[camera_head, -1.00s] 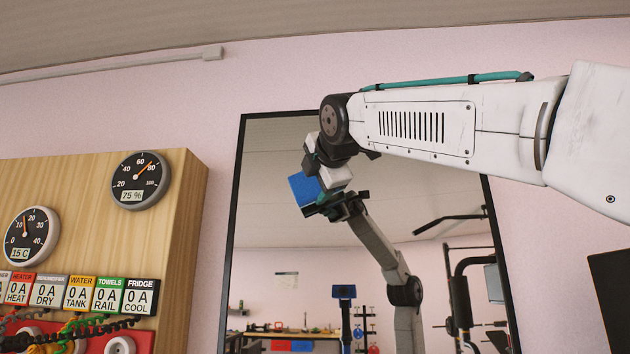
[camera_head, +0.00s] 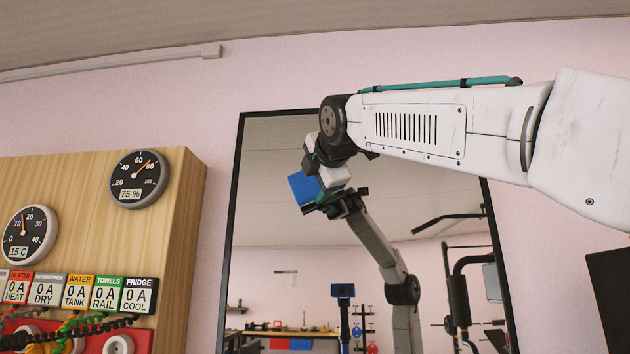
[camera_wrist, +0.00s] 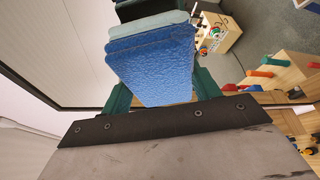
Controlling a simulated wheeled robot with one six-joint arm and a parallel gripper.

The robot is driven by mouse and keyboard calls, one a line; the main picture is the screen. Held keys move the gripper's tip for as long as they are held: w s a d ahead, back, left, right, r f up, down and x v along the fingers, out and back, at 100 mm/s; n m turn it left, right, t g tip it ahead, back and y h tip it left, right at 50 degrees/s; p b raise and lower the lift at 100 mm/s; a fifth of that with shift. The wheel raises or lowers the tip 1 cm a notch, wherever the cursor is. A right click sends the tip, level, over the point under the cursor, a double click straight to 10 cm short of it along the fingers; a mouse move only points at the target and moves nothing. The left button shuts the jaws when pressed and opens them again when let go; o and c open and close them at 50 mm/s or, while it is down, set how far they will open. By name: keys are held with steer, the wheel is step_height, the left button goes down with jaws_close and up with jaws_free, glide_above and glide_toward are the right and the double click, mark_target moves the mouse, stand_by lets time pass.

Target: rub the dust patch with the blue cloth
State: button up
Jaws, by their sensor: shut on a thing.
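The blue cloth (camera_head: 303,188) is a thick, textured blue pad. My gripper (camera_head: 325,200) is shut on it in front of the tall mirror. In the wrist view the cloth (camera_wrist: 155,65) sits between the green fingers of my gripper (camera_wrist: 160,98). I cannot tell whether the cloth touches the glass. A faint pale mark (camera_head: 286,272) shows low on the left of the mirror, below the cloth. I cannot tell whether it is the dust patch or a reflection. No other dust patch is clear; the cloth and gripper hide part of the glass.
The black-framed mirror (camera_head: 270,225) leans against a pink wall (camera_head: 260,75) and reflects my arm, a workbench and gym gear. A wooden panel (camera_head: 188,220) with dials and sockets stands at its left. A dark panel (camera_head: 610,295) is at the right edge.

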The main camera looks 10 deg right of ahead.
steer(key=shift+w+d, duration=0.3)
steer(key=shift+w, duration=0.55)
steer(key=shift+s+d, duration=0.25)
steer(key=shift+d, duration=0.35)
steer(key=shift+s+d, duration=0.25)
steer(key=shift+d, duration=0.4)
steer(key=shift+s+d, duration=0.25)
steer(key=shift+d, duration=0.35)
steer(key=shift+w, duration=0.1)
steer(key=shift+w+a, duration=0.25)
steer(key=shift+a, duration=0.35)
steer(key=shift+w+a, duration=0.25)
steer(key=shift+a, duration=0.4)
steer(key=shift+w+a, duration=0.25)
steer(key=shift+a, duration=0.35)
steer(key=shift+f, duration=0.1)
steer(key=shift+s+a, duration=0.25)
steer(key=shift+s, duration=0.05)
steer(key=shift+s+a, duration=0.2)
steer(key=shift+s, duration=0.65)
steer(key=shift+s+a, duration=0.25)
steer(key=shift+s, duration=0.55)
steer(key=shift+s+a, duration=0.2)
steer(key=shift+s, duration=0.65)
